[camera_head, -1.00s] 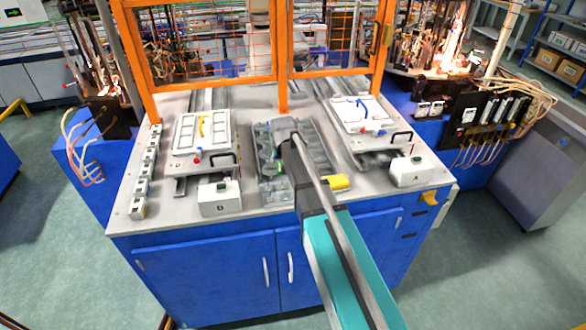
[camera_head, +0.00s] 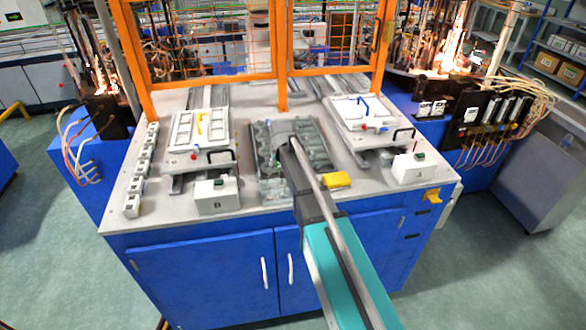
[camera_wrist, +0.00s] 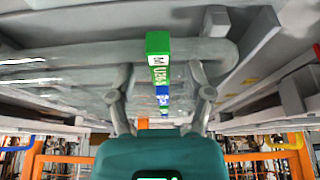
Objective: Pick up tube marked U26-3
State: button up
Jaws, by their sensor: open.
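In the wrist view a clear glass tube (camera_wrist: 100,52) lies crosswise in front of my gripper (camera_wrist: 162,84). It carries a green and white label (camera_wrist: 158,43), where "U26" seems to show; the rest is too small to read. More blue and green labels (camera_wrist: 163,95) line up behind it. My gripper is open, with one finger on each side of the label row; I cannot tell whether the fingers touch the glass.
White frame fixtures stand left (camera_head: 182,132) and right (camera_head: 345,110) of the tray. White control boxes B (camera_head: 217,198) and A (camera_head: 414,168) sit at the front. A yellow block (camera_head: 336,180) lies right of my arm. An orange guard frame (camera_head: 282,90) stands behind.

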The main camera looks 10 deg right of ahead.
jog(key=shift+w+f, duration=0.1)
jog(key=shift+f, duration=0.05)
dwell(0.5)
grip_shut()
